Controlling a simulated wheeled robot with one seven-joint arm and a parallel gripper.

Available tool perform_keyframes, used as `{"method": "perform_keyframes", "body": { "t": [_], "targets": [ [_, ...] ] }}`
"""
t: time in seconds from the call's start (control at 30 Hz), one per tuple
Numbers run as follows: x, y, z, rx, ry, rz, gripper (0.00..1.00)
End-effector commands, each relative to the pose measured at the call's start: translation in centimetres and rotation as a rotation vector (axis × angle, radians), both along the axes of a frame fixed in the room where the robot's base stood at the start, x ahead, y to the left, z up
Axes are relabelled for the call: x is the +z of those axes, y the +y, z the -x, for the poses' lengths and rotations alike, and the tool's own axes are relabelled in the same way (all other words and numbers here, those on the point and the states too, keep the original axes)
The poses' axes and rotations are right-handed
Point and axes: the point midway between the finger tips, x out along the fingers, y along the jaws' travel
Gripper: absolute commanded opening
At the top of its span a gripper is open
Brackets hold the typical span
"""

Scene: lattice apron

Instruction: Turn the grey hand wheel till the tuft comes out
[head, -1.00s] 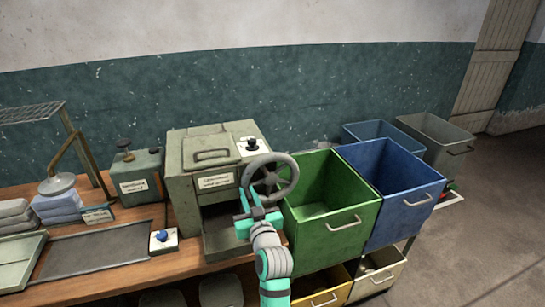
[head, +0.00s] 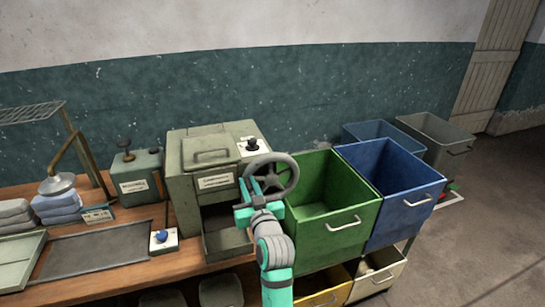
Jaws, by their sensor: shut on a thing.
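The grey hand wheel (head: 285,160) is on the right side of the grey-green machine (head: 190,180). My gripper (head: 254,190) is at the lower left part of the wheel's rim and is shut on it. The jaws hide that part of the rim. The machine has a white label on its front and an open bay (head: 224,240) below. I see no tuft in the bay; my arm covers part of its right side.
A green bin (head: 335,200) stands close to the right of the wheel, with a blue bin (head: 395,190) beyond it. A blue-knobbed switch box (head: 163,239) sits on the wooden bench (head: 130,278). Folded cloths (head: 57,205) lie at the left.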

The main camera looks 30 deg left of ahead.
Motion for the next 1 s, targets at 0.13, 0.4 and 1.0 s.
{"method": "perform_keyframes", "body": {
  "t": [0.13, 0.4, 1.0],
  "targets": [
    [0.4, -0.3, -0.4, -0.005, -0.001, 0.000, 0.00],
    [2.7, -1.3, -1.5, -0.008, -0.002, 0.001, 0.00],
    [4.1, -2.9, -3.2, -0.013, 0.004, 0.005, 0.00]
  ]
}}
